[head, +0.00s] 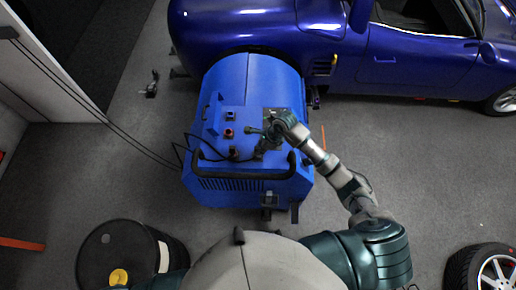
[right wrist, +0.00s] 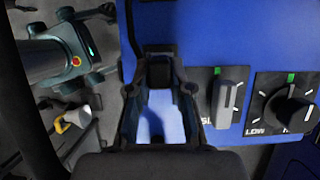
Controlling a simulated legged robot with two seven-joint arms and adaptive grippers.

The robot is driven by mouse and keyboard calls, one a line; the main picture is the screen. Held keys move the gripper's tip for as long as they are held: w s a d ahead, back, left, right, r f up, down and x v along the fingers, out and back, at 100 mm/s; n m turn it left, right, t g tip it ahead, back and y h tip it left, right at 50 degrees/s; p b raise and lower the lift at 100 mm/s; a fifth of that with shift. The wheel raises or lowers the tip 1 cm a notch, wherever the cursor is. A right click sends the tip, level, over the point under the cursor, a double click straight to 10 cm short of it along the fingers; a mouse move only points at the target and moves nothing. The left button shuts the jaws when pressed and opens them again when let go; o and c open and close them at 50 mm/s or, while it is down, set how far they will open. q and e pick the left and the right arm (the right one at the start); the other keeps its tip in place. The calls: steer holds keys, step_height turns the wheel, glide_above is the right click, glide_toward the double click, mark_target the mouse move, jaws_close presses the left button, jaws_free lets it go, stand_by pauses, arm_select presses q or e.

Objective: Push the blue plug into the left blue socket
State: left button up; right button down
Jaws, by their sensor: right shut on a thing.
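The blue dynamometer (head: 256,85) stands in the middle of the head view. A small square socket with a bluish face (head: 231,116) sits on its top, with a red-faced one (head: 229,133) just below. My right gripper (head: 259,151) is over the panel, right of and below both, apart from them. In the right wrist view its fingers (right wrist: 158,78) are shut on a dark block, apparently the plug (right wrist: 158,68), with a dark strip running up from it. No blue shows on the block, and the fingers hide part of it. My left gripper is not in view.
A black cable (head: 205,158) lies over the machine's left side towards my gripper. A black handlebar (head: 245,176) crosses the near edge. A grey switch (right wrist: 228,102) and a black knob (right wrist: 293,110) are right of my fingers. A blue car (head: 400,60) stands behind.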

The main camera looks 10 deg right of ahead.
steer(key=shift+w+a+r, duration=0.1)
steer(key=shift+r, duration=0.15)
steer(key=shift+r+p, duration=0.15)
steer(key=shift+p, duration=0.15)
steer(key=shift+r, duration=0.45)
steer(key=shift+r+p, duration=0.55)
steer(key=shift+p, duration=0.05)
steer(key=shift+a+r+p, duration=0.2)
steer(key=shift+r+p, duration=0.25)
steer(key=shift+r, duration=0.35)
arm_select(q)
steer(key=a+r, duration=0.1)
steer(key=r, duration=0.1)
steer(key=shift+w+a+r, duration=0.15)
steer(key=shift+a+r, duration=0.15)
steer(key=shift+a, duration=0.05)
arm_select(e)
steer(key=shift+d, duration=0.15)
